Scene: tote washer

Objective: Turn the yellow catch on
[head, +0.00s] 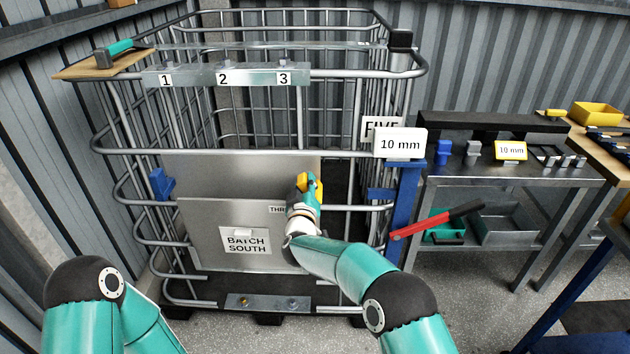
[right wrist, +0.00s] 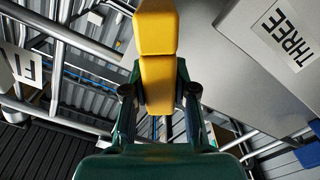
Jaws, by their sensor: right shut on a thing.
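The yellow catch (head: 314,186) sits at the right edge of the grey metal panel (head: 210,172) on the front of the wire cage. My right gripper (head: 305,196) reaches it from below and covers part of it in the head view. In the right wrist view the yellow catch (right wrist: 157,60) stands lengthwise between the two fingers. My right gripper (right wrist: 157,105) is shut on it. A label reading THREE (right wrist: 288,32) is on the panel beside it; my arm partly hides this label in the head view. My left arm shows at the lower left, but its gripper is out of view.
The wire cage (head: 420,66) surrounds the panel with bars. A BATCH SOUTH label (head: 246,241) is on the lower plate. A red-handled tool (head: 420,225) sticks out right of the cage, near a blue post (head: 404,215). A metal bench (head: 480,171) stands further right.

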